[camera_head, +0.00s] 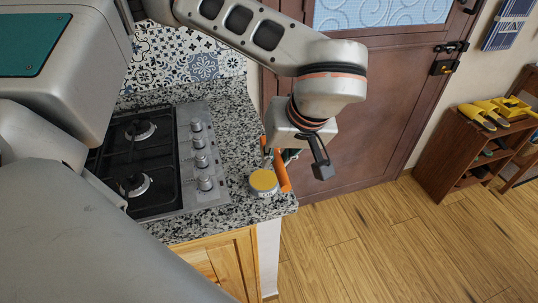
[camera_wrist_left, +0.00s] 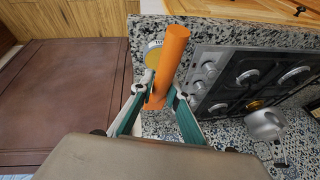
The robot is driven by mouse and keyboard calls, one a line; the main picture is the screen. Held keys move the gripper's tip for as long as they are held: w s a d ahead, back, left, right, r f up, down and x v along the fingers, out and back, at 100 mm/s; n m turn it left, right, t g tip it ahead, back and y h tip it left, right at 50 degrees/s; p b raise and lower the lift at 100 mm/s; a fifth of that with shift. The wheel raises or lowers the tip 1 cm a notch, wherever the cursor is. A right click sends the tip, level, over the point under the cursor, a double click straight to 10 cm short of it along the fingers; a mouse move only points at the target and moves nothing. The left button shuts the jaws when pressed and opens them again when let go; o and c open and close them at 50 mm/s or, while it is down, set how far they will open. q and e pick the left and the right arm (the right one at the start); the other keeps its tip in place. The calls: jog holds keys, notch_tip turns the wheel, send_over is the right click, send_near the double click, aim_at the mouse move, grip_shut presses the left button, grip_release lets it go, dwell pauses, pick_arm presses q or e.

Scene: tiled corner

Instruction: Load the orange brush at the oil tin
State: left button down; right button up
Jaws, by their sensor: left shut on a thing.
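The orange brush (camera_head: 283,178) shows as a thick orange handle in the grasp of my left gripper (camera_head: 284,156), at the right end of the counter. In the left wrist view the handle (camera_wrist_left: 171,52) sits between the green-padded fingers (camera_wrist_left: 160,97), which are shut on it. The brush's bristles cannot be made out. The oil tin (camera_head: 264,182) is a low round grey tin with a yellow top, standing on the counter corner just left of the brush. It also shows partly behind the handle in the left wrist view (camera_wrist_left: 152,57). Whether brush and tin touch is unclear. My right gripper is out of view.
A black gas hob (camera_head: 151,160) with knobs lies left of the tin on the speckled counter (camera_head: 238,125). A metal kettle (camera_wrist_left: 263,123) shows in the wrist view. A brown door (camera_head: 385,120) stands behind.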

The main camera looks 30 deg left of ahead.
pick_arm(q)
jog(key=shift+s+d+n+g, duration=0.3)
jog(key=shift+s+n, duration=0.55)
jog(key=shift+n, duration=0.15)
jog(key=shift+f+y, duration=0.15)
jog(key=shift+y, duration=0.15)
jog(key=shift+f+b, duration=2.1)
jog(key=shift+f, duration=0.75)
jog(key=shift+f+b, duration=0.3)
jog(key=shift+f, duration=0.15)
jog(key=shift+s+f, duration=0.1)
jog(key=shift+r+p, duration=2.65)
jog(key=shift+r, duration=0.9)
